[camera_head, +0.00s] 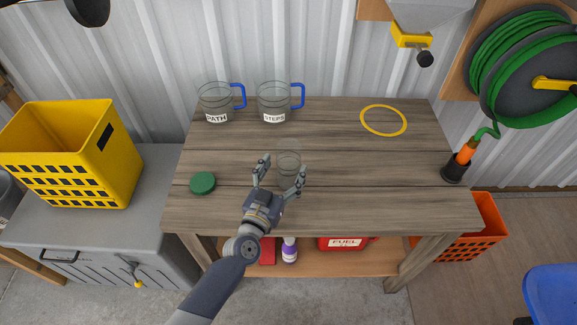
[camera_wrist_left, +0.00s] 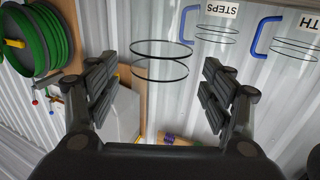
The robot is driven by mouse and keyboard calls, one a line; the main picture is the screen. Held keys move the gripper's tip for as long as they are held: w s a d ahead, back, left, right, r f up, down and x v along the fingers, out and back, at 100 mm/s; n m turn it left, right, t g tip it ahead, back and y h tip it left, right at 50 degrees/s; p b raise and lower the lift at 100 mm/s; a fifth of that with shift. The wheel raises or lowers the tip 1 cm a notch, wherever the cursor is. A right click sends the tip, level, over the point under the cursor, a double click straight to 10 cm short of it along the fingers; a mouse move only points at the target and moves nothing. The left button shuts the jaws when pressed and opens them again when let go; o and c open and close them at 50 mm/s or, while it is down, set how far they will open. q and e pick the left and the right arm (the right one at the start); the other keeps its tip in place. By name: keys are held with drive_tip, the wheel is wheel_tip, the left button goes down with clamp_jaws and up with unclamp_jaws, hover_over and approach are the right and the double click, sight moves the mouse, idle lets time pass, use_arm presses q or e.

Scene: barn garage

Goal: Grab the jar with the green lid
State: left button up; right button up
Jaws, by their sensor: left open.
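In the left wrist view the gripper's fingers (camera_wrist_left: 160,72) stand apart on either side of the glass's rings (camera_wrist_left: 160,49). Contact is not clear. My right gripper is not in view.
Two clear mugs with blue handles, labelled PATH (camera_head: 217,118) and STEPS (camera_head: 274,118), stand at the table's back. A yellow ring (camera_head: 383,120) is at the back right. A yellow crate (camera_head: 70,150) stands left of the wooden table (camera_head: 400,185), whose right part is mostly clear.

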sight(285, 168)
use_arm(q)
drive_tip(key=x, duration=0.4)
drive_tip(key=shift+r, duration=0.1)
drive_tip(key=c, duration=1.2)
